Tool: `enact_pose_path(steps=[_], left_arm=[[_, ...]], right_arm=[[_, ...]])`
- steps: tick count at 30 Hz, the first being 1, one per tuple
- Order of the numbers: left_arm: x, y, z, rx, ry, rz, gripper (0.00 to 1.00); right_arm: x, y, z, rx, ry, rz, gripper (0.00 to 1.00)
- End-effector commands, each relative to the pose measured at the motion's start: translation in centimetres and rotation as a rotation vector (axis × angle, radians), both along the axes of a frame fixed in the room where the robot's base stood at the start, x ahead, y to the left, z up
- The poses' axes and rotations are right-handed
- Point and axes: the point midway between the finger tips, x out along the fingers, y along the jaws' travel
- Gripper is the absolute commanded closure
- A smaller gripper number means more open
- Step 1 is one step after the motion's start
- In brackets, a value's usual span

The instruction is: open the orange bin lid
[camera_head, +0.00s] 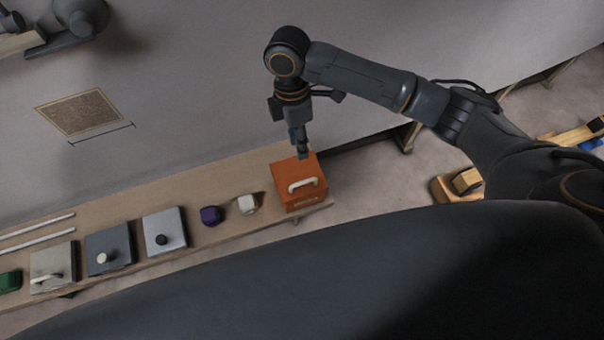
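The orange bin (306,200) stands at the right end of the long wooden bench. Its orange lid (283,176) is down and carries a white handle (302,184). My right gripper (303,153) points down just above the far edge of the lid, behind the handle. Whether its tips touch the lid I cannot tell. The fingers look close together, but the view is too small to show whether they are shut. Nothing shows held in them. My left gripper is not in view.
Left of the bin on the bench (140,196) are a white object (247,204), a purple object (211,215) and several flat panels with knobs or handles, such as the light one (164,229). A grey wall runs behind the bench. Wooden items (460,183) lie at right.

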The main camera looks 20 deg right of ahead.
Motion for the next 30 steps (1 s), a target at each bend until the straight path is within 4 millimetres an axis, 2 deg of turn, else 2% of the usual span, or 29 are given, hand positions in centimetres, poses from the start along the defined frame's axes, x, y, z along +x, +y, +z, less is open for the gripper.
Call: enact_pose_path(steps=[12, 18, 24, 30], left_arm=[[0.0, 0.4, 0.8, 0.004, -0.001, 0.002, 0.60], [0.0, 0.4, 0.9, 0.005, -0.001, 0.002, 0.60], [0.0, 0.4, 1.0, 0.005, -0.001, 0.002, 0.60], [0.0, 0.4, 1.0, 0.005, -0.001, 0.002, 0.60]], right_arm=[[-1.8, -0.1, -8.1, -0.001, 0.004, -0.002, 0.66], [-2.4, -0.1, -11.3, -0.001, 0.001, -0.003, 0.66], [-2.6, 0.0, -12.7, 0.001, 0.000, -0.001, 0.66], [-2.6, -0.1, -12.9, 0.002, -0.002, -0.001, 0.66]])
